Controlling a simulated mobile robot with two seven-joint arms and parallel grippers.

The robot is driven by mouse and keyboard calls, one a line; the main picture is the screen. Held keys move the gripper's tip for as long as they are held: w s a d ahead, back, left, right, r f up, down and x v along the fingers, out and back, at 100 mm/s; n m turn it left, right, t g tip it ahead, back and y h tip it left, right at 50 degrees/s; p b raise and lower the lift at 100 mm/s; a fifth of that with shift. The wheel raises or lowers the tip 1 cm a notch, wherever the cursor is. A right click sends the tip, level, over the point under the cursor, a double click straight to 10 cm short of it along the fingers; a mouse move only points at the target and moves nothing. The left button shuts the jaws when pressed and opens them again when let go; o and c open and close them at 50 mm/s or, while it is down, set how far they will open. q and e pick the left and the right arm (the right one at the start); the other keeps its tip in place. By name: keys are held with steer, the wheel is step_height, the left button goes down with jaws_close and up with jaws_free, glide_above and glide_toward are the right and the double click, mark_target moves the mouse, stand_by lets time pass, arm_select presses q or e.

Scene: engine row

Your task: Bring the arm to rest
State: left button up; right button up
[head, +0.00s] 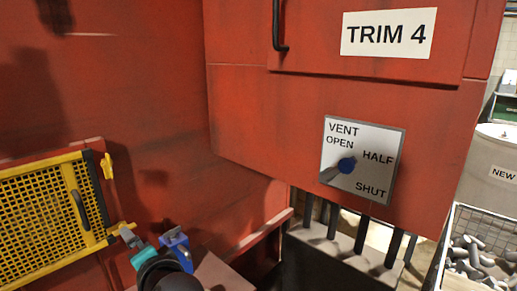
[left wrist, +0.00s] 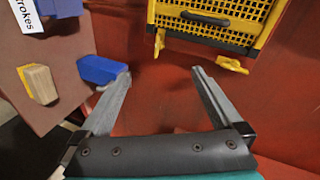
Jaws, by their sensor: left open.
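My left gripper (head: 150,243) is low in the head view, in front of the red engine wall and just right of the yellow mesh guard (head: 45,210). In the left wrist view its two grey fingers (left wrist: 161,80) stand well apart, with nothing between them but red wall behind. A blue block (left wrist: 100,70) on a brown board (left wrist: 55,75) shows close to the left finger's tip; I cannot tell if they touch. My right gripper is not in view.
The guard has yellow latches (head: 107,166). At right stand a wire basket of grey parts (head: 480,215) and a drum labelled NEW (head: 490,150).

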arm_select(q)
steer(key=s+d+f+n+g+h, duration=0.25)
steer(key=s+f+h, duration=0.25)
steer(key=s+f, duration=0.65)
steer(key=s+d+f+n+g+h, duration=0.1)
steer(key=s+d+f+g+h, duration=0.2)
steer(key=s, duration=0.4)
steer(key=s+d+f+n+g+h, duration=0.1)
steer(key=s+d+f+g+h, duration=0.15)
steer(key=s+f, duration=0.3)
step_height(320, 180, down, 25)
steer(key=s+b, duration=0.3)
steer(key=b, duration=0.1)
steer(key=s+a+f+g+b, duration=0.1)
steer(key=s+a+f+b, duration=0.1)
steer(key=s+f, duration=1.3)
steer(key=shift+f+y+b, duration=0.4)
steer(key=shift+f+y, duration=0.05)
steer(key=shift+f, duration=0.45)
